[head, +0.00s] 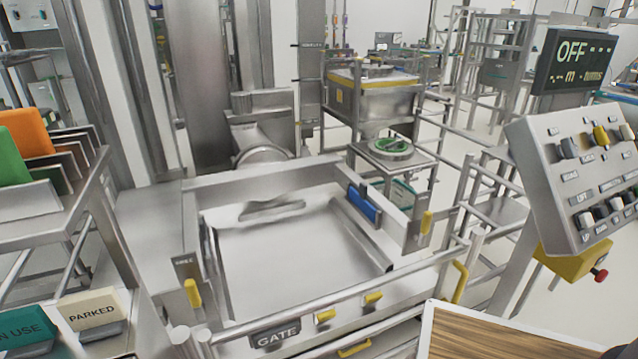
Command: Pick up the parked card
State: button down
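The parked card (90,308) is a cream card with dark "PARKED" lettering, at the lower left of the head view. It leans back in a small grey holder (101,334), which covers its lower edge. A green card (25,328) lettered "IN USE" stands to its left, cut off by the picture's edge. I cannot make out my gripper anywhere in this view. Nothing is seen touching the parked card.
A steel rack (70,205) with upright coloured panels stands above and behind the cards. Small pale rounded shapes (180,334), which I cannot identify, lie right of the parked card. A railed steel platform with a "GATE" plate (275,336) fills the middle. A control panel (580,165) stands right.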

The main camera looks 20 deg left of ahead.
aim_at(100, 313)
jog(key=u, duration=2.7)
jog(key=k+z, duration=0.45)
jog(key=i, duration=0.05)
